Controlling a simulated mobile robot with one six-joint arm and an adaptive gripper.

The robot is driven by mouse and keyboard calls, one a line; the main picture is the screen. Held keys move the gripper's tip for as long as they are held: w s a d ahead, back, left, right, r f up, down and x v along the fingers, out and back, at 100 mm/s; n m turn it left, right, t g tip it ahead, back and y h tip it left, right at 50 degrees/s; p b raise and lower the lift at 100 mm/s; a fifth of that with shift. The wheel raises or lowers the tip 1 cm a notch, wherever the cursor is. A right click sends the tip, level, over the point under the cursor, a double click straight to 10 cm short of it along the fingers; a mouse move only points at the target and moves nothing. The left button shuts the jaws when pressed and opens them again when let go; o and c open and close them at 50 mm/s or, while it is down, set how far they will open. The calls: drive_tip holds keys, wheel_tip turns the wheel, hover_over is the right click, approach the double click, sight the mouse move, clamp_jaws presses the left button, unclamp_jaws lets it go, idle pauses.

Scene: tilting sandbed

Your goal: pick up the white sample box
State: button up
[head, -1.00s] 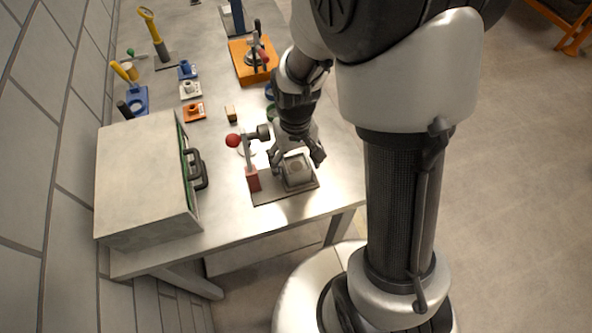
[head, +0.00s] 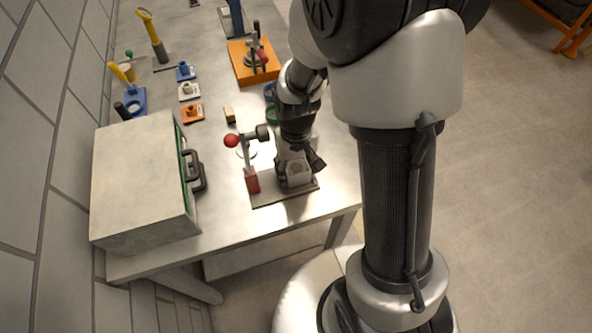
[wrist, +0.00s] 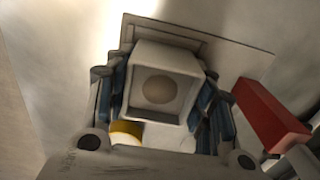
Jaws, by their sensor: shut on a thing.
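The white sample box (head: 298,172) sits over the flat plate of the small fixture near the table's front edge. In the wrist view the box (wrist: 165,66) shows its pale square top with a round tan mark. My gripper (head: 299,168) is around the box, with its blue-padded fingers (wrist: 162,98) on both sides. The gripper is shut on it. I cannot tell whether the box's underside touches the plate.
The fixture plate (head: 270,197) carries a red block (head: 252,180) and a lever with a red ball (head: 231,140) just left of the gripper. A large grey case (head: 140,180) stands left. Small coloured holders (head: 190,112) and an orange tray (head: 240,72) lie farther back.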

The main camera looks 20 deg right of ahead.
drive_tip(key=c, duration=0.4)
